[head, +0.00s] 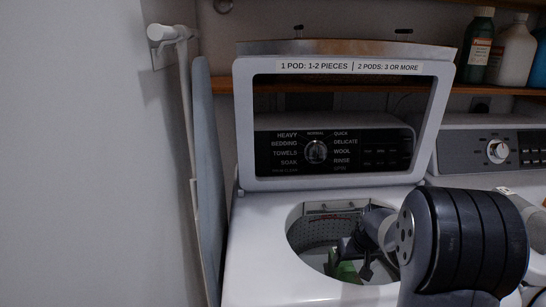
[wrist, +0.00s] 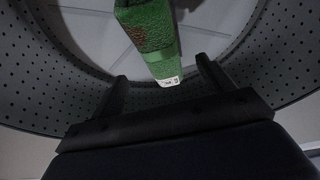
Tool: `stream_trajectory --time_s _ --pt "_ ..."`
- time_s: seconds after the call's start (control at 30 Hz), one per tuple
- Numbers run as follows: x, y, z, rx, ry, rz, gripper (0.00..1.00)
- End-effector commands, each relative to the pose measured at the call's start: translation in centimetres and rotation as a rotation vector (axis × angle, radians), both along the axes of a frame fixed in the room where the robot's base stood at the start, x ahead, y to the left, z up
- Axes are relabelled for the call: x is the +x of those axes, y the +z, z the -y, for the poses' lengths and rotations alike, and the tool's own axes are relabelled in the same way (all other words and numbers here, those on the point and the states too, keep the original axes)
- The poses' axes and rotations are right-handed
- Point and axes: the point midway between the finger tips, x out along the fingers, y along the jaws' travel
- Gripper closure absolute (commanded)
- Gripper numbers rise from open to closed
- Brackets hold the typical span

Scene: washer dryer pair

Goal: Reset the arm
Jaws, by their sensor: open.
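My gripper (wrist: 160,88) is open inside the drum (wrist: 255,60) of the top-load washer (head: 262,245). In the wrist view a folded green cloth (wrist: 148,32) with a white tag lies just beyond the fingertips, between their lines. No contact with the fingers shows. In the head view the green cloth (head: 345,271) shows at the drum's bottom beside my gripper (head: 358,262). My arm reaches in from the right and hides part of the drum opening.
The washer's lid (head: 243,130) stands open behind the opening. A second machine (head: 470,150) is to the right. An ironing board (head: 208,170) leans at the left wall. A shelf (head: 350,86) holds bottles (head: 513,52) at the upper right. The drum rim surrounds my arm closely.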

Motion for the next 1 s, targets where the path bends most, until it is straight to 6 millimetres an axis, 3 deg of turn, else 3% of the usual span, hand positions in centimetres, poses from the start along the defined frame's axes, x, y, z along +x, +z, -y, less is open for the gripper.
stream_trajectory --time_s 0.1,0.5,1.0 --pt "0.9 -2.4 0.0 0.002 0.001 -0.004 0.24" --pt "3.2 -8.6 0.0 0.0 0.0 -0.001 0.24" --pt "3.2 -8.2 0.0 0.0 0.0 0.0 0.24"
